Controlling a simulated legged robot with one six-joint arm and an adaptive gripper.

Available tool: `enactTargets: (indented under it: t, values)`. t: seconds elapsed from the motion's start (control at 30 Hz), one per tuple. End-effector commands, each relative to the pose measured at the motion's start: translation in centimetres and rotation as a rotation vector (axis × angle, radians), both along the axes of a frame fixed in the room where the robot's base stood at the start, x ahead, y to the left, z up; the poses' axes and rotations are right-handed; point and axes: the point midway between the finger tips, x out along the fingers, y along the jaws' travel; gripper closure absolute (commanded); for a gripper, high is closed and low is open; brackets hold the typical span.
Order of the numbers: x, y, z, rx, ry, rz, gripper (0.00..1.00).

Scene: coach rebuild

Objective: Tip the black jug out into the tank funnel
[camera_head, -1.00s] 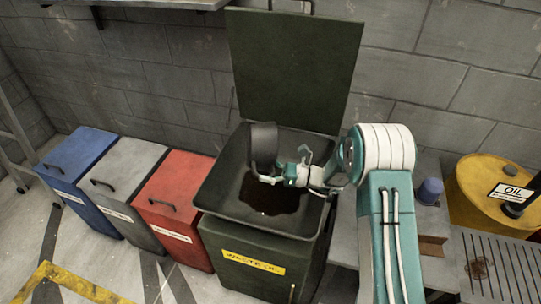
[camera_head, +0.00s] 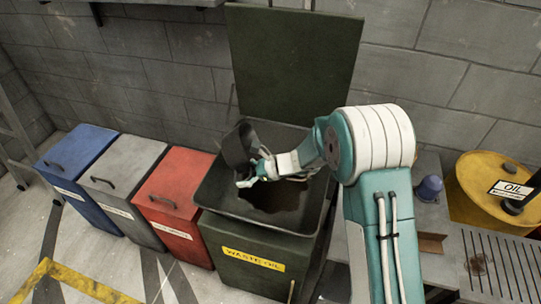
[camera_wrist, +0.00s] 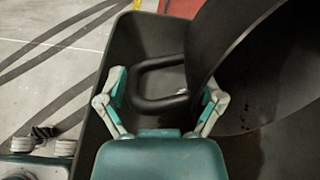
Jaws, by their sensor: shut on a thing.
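The black jug (camera_head: 239,147) is over the left part of the open waste oil tank's funnel, tilted in the head view. My gripper (camera_head: 256,176) is shut on the jug's handle. In the wrist view the handle loop (camera_wrist: 158,103) lies between my gripper's fingers (camera_wrist: 160,100), with the jug's wide dark body (camera_wrist: 270,75) at right. The funnel (camera_head: 222,200) is a broad dark tray with a dark opening in its middle. No stream of liquid can be made out. The jug's mouth is not clearly seen in the head view.
The tank's green lid (camera_head: 293,60) stands open against the wall. Blue (camera_head: 78,160), grey (camera_head: 122,180) and red (camera_head: 175,200) lidded bins stand at left. A yellow oil drum (camera_head: 480,190) and a small blue object (camera_head: 429,188) are at right.

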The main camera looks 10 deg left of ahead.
Motion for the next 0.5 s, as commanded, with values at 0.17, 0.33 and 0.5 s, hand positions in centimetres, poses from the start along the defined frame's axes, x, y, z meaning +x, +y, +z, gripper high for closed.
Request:
enactTargets:
  t: [0.17,0.33,0.5]
  values:
    - [-0.2,0.8,-0.8,-0.121,-0.039,-0.003,0.76]
    - [-0.4,1.4,-1.9,-0.242,-0.076,-0.006,0.76]
    - [-0.6,2.2,-2.9,-0.361,-0.115,-0.010,0.76]
